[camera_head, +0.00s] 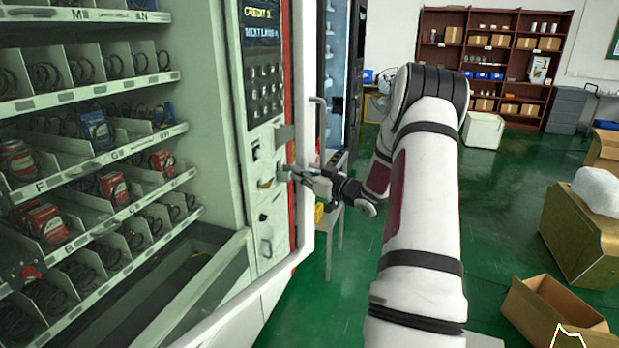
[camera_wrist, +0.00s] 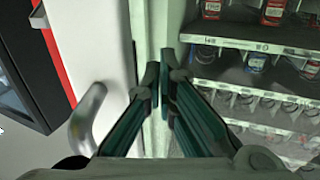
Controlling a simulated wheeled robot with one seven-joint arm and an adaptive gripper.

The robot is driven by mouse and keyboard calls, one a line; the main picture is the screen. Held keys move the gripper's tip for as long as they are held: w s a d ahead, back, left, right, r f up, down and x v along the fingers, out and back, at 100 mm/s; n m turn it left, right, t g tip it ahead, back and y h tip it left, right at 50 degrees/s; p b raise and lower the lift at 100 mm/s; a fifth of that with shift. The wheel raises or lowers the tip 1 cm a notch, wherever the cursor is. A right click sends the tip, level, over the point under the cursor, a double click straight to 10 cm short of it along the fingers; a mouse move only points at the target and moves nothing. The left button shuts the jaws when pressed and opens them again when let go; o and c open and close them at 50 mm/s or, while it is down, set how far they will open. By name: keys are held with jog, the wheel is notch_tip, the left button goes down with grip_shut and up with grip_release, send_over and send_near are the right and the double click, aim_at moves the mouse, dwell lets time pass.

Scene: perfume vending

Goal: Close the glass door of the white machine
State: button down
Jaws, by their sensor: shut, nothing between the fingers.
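The white machine (camera_head: 210,90) fills the left of the head view, its shelves of small goods beside a keypad panel (camera_head: 263,85). The glass door's white frame (camera_head: 306,60) stands upright at the machine's right side, with a bar handle (camera_head: 318,125). In the wrist view the white frame (camera_wrist: 100,45) and its handle (camera_wrist: 84,118) are left of the fingers. The gap between door and body is hard to judge. My gripper (camera_head: 290,173) is shut and empty at the frame's inner edge. It also shows in the wrist view (camera_wrist: 160,75). I cannot tell whether it touches the door.
A dark machine (camera_head: 338,70) stands just beyond the door. A brown shelf unit (camera_head: 490,60) is against the back wall. Cardboard boxes (camera_head: 550,310) lie on the green floor (camera_head: 500,190) at the right. Open floor lies between the boxes and my arm.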

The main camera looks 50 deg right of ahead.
jog(key=shift+w, duration=0.25)
jog(key=w+a+b, duration=0.2)
jog(key=w+b, duration=0.1)
jog(key=w, duration=0.6)
jog(key=w+a+n+y+b, duration=0.1)
jog(key=w+a+b, duration=0.2)
jog(key=w, duration=0.7)
jog(key=w+a+r+y+b, duration=0.1)
jog(key=w+b, duration=0.3)
jog(key=w, duration=0.5)
jog(key=shift+w+a+b, duration=0.2)
jog(key=shift+a+b, duration=0.1)
jog(key=shift+a, duration=0.45)
jog(key=s+d+f, duration=0.1)
jog(key=s+d, duration=0.2)
jog(key=s, duration=1)
jog(key=shift+d, duration=0.25)
